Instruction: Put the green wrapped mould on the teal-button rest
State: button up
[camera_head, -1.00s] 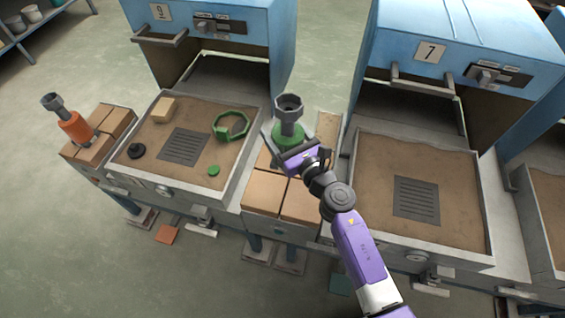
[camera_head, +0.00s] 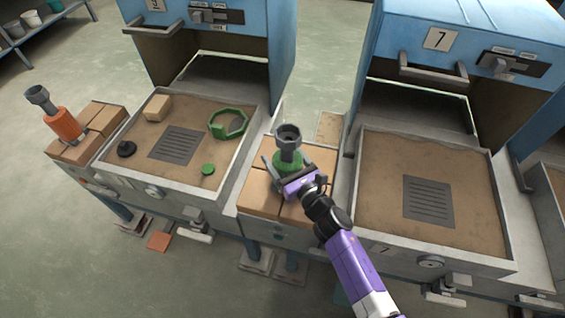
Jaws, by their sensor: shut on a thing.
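The green wrapped mould (camera_head: 288,141) is upright, with a grey flared cup and neck above a green band. My gripper (camera_head: 284,173) is shut around the green band, one grey finger on its left side. The mould is over a brick-topped rest (camera_head: 261,203) between the two sand trays; I cannot tell whether its base touches the bricks.
The left sand tray (camera_head: 222,191) holds a green octagonal ring (camera_head: 227,124), a green disc (camera_head: 208,169), a black knob (camera_head: 127,149) and a tan block (camera_head: 158,107). The right tray (camera_head: 468,263) holds only sand and a grate.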

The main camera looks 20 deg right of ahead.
jog(key=shift+f, duration=0.7)
jog(key=shift+f+b, duration=0.15)
jog(key=shift+b, duration=0.15)
jog(key=o, duration=2)
jog(key=s+d, duration=0.2)
jog(key=s, duration=1)
